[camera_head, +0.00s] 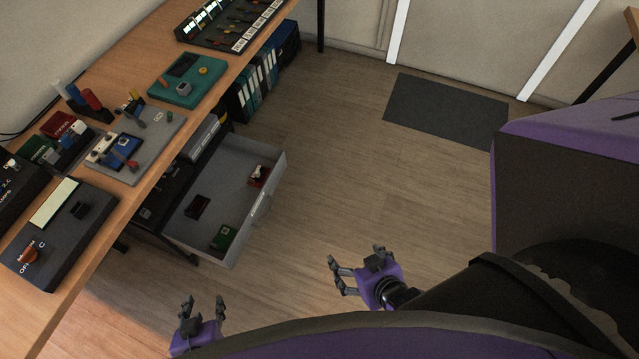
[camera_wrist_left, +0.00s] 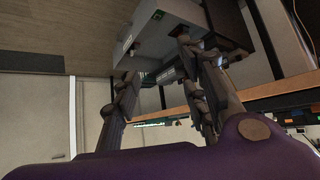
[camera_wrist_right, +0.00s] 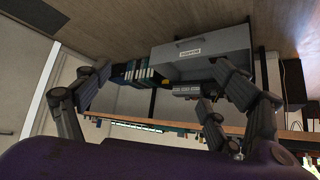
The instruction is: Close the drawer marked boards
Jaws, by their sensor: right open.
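A grey drawer (camera_head: 275,178) is pulled out from under the wooden bench, its front panel facing right in the head view. A pale label or handle (camera_head: 262,207) is on that front, its text too small to read. The drawer front also shows in the right wrist view (camera_wrist_right: 222,43) and the left wrist view (camera_wrist_left: 128,42). A green board (camera_head: 224,237), a dark red part (camera_head: 197,206) and a small red-and-white part (camera_head: 257,175) lie inside. My left gripper (camera_head: 204,304) is open and empty below the drawer in the picture. My right gripper (camera_head: 354,268) is open and empty, right of the drawer, apart from it.
The wooden bench (camera_head: 150,182) runs along the left, carrying devices, including a grey board (camera_head: 160,135) and a teal board (camera_head: 190,85). Binders (camera_head: 255,85) stand under the bench behind the drawer. A dark mat (camera_head: 445,110) lies on the floor. Floor right of the drawer is clear.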

